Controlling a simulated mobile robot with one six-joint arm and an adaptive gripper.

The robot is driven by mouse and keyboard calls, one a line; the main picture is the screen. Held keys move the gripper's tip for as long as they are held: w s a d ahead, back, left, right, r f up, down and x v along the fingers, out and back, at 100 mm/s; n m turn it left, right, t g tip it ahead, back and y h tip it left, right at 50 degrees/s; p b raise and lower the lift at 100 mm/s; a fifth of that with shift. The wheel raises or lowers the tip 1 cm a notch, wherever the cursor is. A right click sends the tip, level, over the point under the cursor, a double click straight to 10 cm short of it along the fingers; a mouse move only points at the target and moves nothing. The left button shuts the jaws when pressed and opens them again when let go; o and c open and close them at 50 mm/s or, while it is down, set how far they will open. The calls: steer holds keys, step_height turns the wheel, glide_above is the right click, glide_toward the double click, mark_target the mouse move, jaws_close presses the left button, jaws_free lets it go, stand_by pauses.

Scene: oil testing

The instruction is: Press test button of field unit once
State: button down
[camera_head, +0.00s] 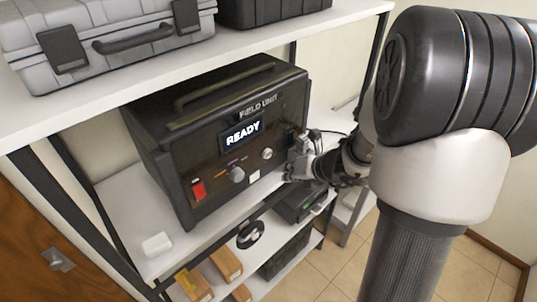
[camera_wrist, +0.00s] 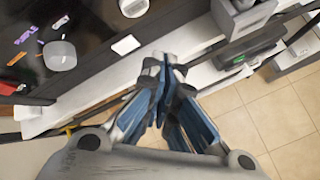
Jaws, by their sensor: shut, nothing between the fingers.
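The field unit (camera_head: 215,130) is a black case with a top handle on a middle shelf. Its screen (camera_head: 242,134) reads READY. The front panel carries a red switch (camera_head: 198,190), a grey knob (camera_head: 237,174), a round metal control (camera_head: 267,154) and a white square (camera_head: 254,176). No label tells me which is the test button. In the wrist view the knob (camera_wrist: 60,56), white square (camera_wrist: 125,45) and part of the round control (camera_wrist: 133,7) show. My gripper (camera_wrist: 165,62) is shut and empty, fingertips to the right of the white square, near the panel's right side; contact cannot be told.
A grey case (camera_head: 110,40) and a black case stand on the upper shelf. A small white object (camera_head: 157,244) lies on the unit's shelf. Boxes (camera_head: 226,263), a tape roll (camera_head: 250,234) and dark cases sit below. Shelf posts stand close to my arm; tiled floor is open at right.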

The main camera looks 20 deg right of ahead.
steer(key=shift+w+a, duration=0.3)
steer(key=shift+w, duration=0.5)
steer(key=shift+w+a, duration=0.3)
steer(key=shift+w, duration=0.45)
steer(key=shift+w+a, duration=0.3)
steer(key=shift+w, duration=0.5)
steer(key=shift+w, duration=0.1)
steer(key=shift+w+a, duration=0.15)
steer(key=shift+w, duration=0.15)
steer(key=shift+w+a, duration=0.15)
steer(key=shift+w, duration=0.25)
stand_by(0.4)
steer(key=shift+s+d, duration=0.3)
steer(key=shift+s, duration=0.5)
steer(key=s, duration=0.1)
steer(key=s+d, duration=0.1)
steer(key=s, duration=0.2)
steer(key=shift+s+d, duration=0.35)
